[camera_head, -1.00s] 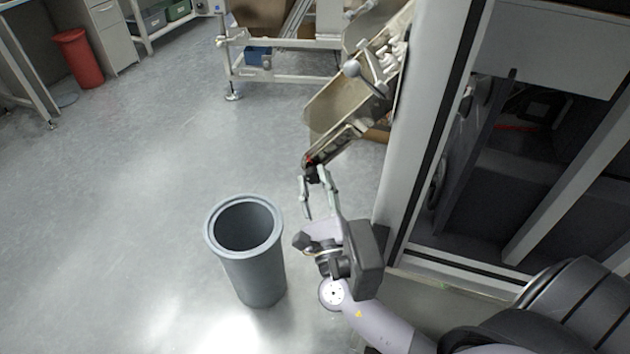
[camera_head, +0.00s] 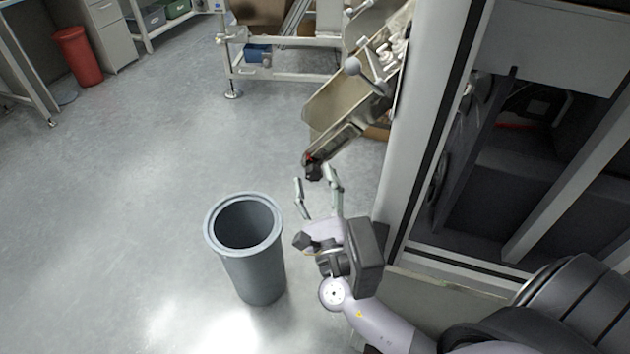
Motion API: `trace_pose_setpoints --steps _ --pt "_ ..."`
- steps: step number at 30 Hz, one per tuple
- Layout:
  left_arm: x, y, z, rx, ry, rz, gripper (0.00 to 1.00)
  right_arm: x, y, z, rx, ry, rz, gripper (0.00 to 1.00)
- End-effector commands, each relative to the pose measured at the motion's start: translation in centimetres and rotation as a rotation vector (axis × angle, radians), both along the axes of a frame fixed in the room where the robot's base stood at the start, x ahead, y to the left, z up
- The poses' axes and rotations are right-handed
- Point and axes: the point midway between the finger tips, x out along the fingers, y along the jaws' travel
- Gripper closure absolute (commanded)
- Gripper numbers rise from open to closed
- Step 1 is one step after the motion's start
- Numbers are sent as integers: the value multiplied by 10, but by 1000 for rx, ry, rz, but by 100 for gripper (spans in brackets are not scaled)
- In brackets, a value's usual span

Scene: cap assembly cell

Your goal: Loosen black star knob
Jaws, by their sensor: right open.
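The black star knob (camera_head: 313,172) is a small dark piece at the lower end of the metal chute (camera_head: 338,103), next to a small red mark. My right gripper (camera_head: 314,180) comes up from below, with its two thin fingers apart. The fingertips are close to the knob, one to its lower left and one to its lower right. I cannot tell whether either finger touches it. My left gripper is not in view.
A grey open bin (camera_head: 258,262) stands on the floor left of my right gripper. The machine frame (camera_head: 428,110) rises close on the right. A ball-ended lever (camera_head: 352,66) sits above the chute.

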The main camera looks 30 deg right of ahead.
Motion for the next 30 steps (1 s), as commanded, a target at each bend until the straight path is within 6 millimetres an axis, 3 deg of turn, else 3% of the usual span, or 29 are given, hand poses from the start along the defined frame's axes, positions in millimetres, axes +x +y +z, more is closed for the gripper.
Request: trace_pose_setpoints --steps 16,21,30 --pt "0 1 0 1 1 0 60 -91 26 -35 -1 4 1 48" --pt "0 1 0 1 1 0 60 -103 29 -39 -1 1 0 48" --pt "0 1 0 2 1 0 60 -105 30 -40 -1 1 0 48"
